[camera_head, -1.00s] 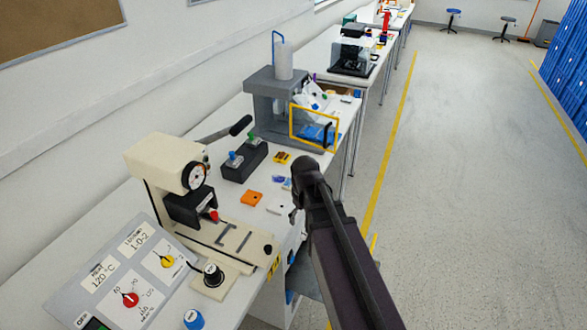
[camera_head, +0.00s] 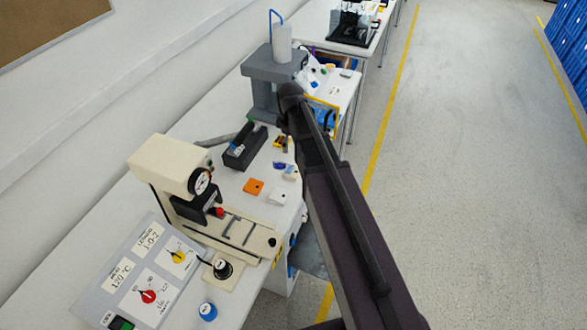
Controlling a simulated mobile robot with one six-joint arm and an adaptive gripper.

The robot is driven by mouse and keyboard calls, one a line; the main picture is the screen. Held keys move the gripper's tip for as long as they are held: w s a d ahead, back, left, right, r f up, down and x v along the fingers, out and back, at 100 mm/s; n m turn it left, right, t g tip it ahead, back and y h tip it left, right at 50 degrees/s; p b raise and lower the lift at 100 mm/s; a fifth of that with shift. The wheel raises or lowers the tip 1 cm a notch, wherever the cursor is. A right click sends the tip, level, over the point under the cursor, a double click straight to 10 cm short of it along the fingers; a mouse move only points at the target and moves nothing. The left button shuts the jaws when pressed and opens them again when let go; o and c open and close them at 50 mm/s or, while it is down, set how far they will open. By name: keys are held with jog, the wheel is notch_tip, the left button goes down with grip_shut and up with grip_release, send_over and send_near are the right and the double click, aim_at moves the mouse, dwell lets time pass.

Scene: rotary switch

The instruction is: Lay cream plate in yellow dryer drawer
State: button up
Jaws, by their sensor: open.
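A small pale plate (camera_head: 276,198), white to cream, lies on the bench right of an orange plate (camera_head: 253,187). Nothing rests on it. I cannot tell whether this is the yellow dryer drawer. My gripper (camera_head: 285,131) is small, dark and partly hidden by my arm. It is open, near the small yellow block (camera_head: 280,142), farther back than the pale plate. I see nothing held in it.
A cream press (camera_head: 165,163) with a gauge stands front left, beside a sloped panel (camera_head: 130,275) with red and yellow knobs. A dark box (camera_head: 245,148) with coloured levers stands behind the plates. A blue-capped knob (camera_head: 207,311) is at the front. The floor at right is clear.

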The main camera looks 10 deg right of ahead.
jog(key=shift+d+f, duration=0.1)
jog(key=shift+d, duration=0.05)
jog(key=b, duration=0.9)
send_over(292, 171)
notch_tip(292, 171, down, 8)
jog(key=shift+f, duration=0.25)
jog(key=shift+f, duration=0.1)
jog(key=shift+f+b, duration=2.45)
jog(key=shift+f, duration=0.05)
jog(key=c, duration=1)
jog(key=shift+r, duration=0.2)
